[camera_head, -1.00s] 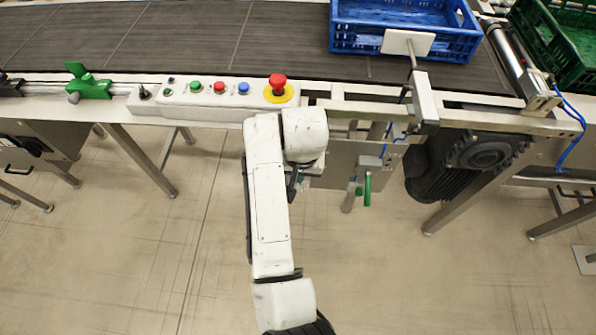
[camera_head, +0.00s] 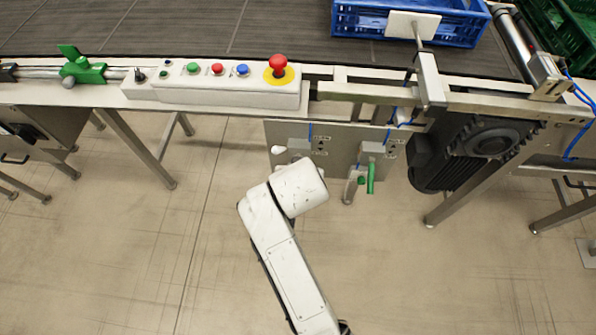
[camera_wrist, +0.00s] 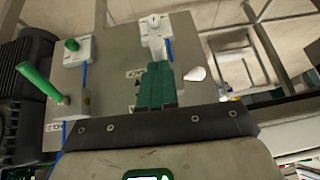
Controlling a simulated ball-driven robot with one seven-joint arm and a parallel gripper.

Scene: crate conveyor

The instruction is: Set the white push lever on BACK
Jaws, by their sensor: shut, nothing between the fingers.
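The white push lever's knob (camera_head: 278,149) shows at the left of the grey control panel (camera_head: 340,135) under the conveyor. In the wrist view the white knob (camera_wrist: 195,74) sticks out to the right of my gripper, below its light grey mount (camera_wrist: 153,28). My gripper (camera_wrist: 158,66) is shut, its dark green fingers together and empty, in front of the panel and just left of the knob. I cannot tell if the fingers touch the lever. They hide part of it. In the head view my arm hides the gripper.
A green-handled lever (camera_head: 371,178) stands to the right on the same panel, left in the wrist view (camera_wrist: 40,82). Above are a button box with a red emergency stop (camera_head: 278,66) and a blue crate (camera_head: 460,28). A dark motor (camera_head: 465,150) is at the right.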

